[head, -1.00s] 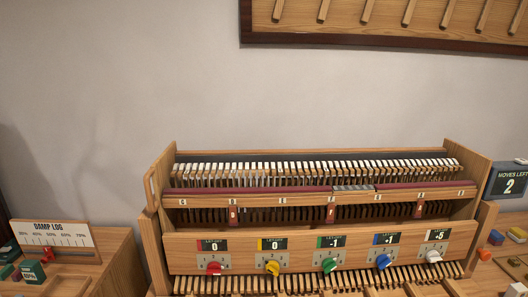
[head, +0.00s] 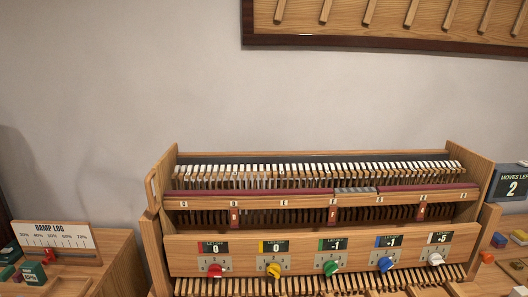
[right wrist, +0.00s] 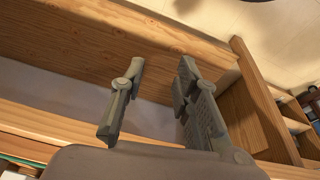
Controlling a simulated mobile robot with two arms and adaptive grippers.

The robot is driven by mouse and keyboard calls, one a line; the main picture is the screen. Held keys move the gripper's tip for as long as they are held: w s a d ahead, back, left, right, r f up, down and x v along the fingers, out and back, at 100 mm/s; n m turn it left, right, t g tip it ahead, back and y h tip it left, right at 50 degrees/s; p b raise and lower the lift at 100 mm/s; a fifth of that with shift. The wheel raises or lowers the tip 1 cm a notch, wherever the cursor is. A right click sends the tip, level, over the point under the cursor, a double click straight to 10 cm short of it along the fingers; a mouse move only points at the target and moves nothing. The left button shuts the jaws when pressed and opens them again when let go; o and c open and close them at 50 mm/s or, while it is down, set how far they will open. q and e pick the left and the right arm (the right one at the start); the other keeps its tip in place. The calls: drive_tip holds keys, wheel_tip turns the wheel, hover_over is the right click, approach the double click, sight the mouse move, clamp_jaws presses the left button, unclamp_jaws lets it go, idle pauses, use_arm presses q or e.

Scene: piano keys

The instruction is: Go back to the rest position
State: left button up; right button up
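My right gripper (right wrist: 155,105) shows in the right wrist view with its two grey fingers apart and nothing between them. Wooden boards and a shelf-like frame lie beyond it. My left gripper is in none of the views. In the head view neither arm shows. The wooden piano mechanism (head: 320,215) stands in the middle, with a row of white-topped keys (head: 310,170).
A "DAMP LOG" board (head: 60,236) stands on a wooden surface at the left, near green boxes (head: 32,272). A "MOVES LEFT" display (head: 511,182) reading 2 stands at the right. A wooden rack (head: 390,18) hangs on the wall above.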

wheel_tip(320, 180, down, 12)
drive_tip(key=s, duration=0.2)
drive_tip(key=s+d+f+g, duration=0.2)
drive_tip(key=s+d+f, duration=0.1)
drive_tip(key=s+f, duration=1.5)
drive_tip(key=shift+d+f, duration=0.15)
drive_tip(key=shift+f, duration=0.55)
